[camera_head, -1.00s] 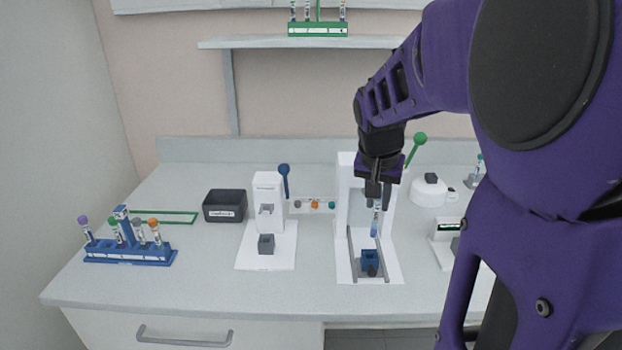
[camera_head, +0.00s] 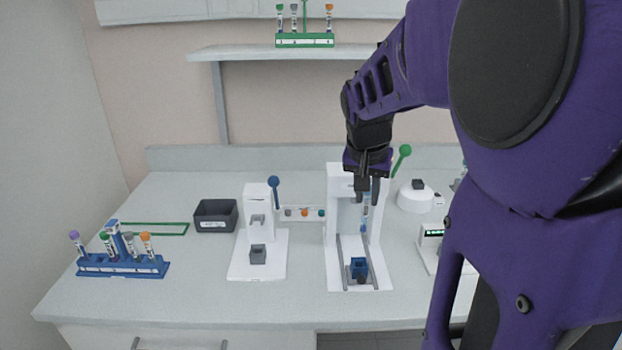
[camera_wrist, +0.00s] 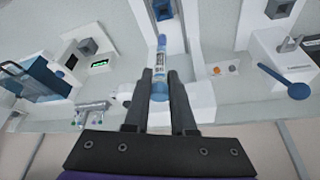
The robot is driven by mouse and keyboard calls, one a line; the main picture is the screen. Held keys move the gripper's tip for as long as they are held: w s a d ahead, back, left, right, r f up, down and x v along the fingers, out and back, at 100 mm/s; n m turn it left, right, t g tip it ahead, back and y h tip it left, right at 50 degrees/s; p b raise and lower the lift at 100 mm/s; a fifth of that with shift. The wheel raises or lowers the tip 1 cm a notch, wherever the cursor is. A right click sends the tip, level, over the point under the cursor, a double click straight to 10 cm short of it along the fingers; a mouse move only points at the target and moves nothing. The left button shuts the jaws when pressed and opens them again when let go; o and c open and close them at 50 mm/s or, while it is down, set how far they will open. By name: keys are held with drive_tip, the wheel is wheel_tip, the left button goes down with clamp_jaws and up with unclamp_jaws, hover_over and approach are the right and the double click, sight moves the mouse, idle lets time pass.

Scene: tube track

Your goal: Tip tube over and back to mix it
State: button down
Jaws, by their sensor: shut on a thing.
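My gripper (camera_head: 367,192) is shut on a tube (camera_head: 365,213) with a blue lower end, held nearly upright above the white device with two rails. In the wrist view the tube (camera_wrist: 160,65) lies between the two dark fingers (camera_wrist: 160,80), with its blue cap (camera_wrist: 159,92) close to the fingertips and a pale label along its side. The tube is in the air, clear of the blue block (camera_head: 359,267) on the device's rails (camera_head: 343,262). The upper part of the tube is hidden by the fingers in the head view.
A blue rack (camera_head: 122,271) with several capped tubes stands at left. A dark bin (camera_head: 215,216) and a white device with a blue-knobbed lever (camera_head: 273,182) stand between. A green-knobbed lever (camera_head: 404,151) rises right of my gripper. A green rack (camera_head: 305,42) sits on the shelf. The front left counter is clear.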

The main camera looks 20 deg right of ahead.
wheel_tip(320, 180, up, 8)
drive_tip(key=shift+f, duration=0.2)
drive_tip(key=shift+a, duration=0.2)
idle(0.3)
